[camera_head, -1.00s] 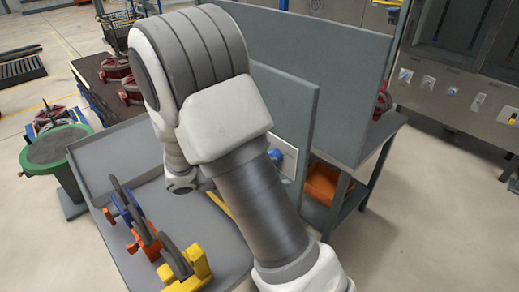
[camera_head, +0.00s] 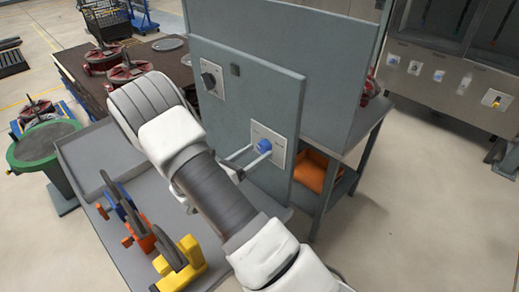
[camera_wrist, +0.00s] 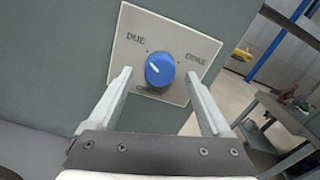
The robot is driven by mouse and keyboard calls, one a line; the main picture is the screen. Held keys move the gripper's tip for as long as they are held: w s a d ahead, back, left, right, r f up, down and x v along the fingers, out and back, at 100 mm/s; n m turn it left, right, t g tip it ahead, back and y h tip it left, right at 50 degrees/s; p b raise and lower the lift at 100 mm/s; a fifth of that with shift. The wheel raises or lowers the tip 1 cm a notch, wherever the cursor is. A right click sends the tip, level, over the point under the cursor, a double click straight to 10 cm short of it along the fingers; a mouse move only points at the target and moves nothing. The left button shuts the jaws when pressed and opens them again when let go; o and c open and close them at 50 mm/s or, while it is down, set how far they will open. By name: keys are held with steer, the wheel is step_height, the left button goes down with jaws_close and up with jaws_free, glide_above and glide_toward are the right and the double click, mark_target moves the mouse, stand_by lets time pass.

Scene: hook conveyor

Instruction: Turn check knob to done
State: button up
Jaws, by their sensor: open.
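The blue check knob (camera_wrist: 160,70) sits on a pale plate (camera_wrist: 131,46) marked DUE at left and DONE at right. Its white pointer line points up and left, toward the DUE side. The knob also shows in the head view (camera_head: 264,146), low on a grey-green upright panel (camera_head: 240,110). My gripper (camera_wrist: 158,78) is open, with one finger on each side of the knob in the wrist view. I cannot tell whether the fingers touch it. In the head view my gripper (camera_head: 252,157) reaches the knob from the left.
A second plate with a black knob (camera_head: 209,80) is higher on the panel. A grey tray table (camera_head: 97,150) with blue, orange and yellow hook pieces (camera_head: 183,263) stands below my arm. A green round stand (camera_head: 42,150) is at left. Floor at right is clear.

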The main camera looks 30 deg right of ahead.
steer(key=shift+x, duration=1)
jaws_close()
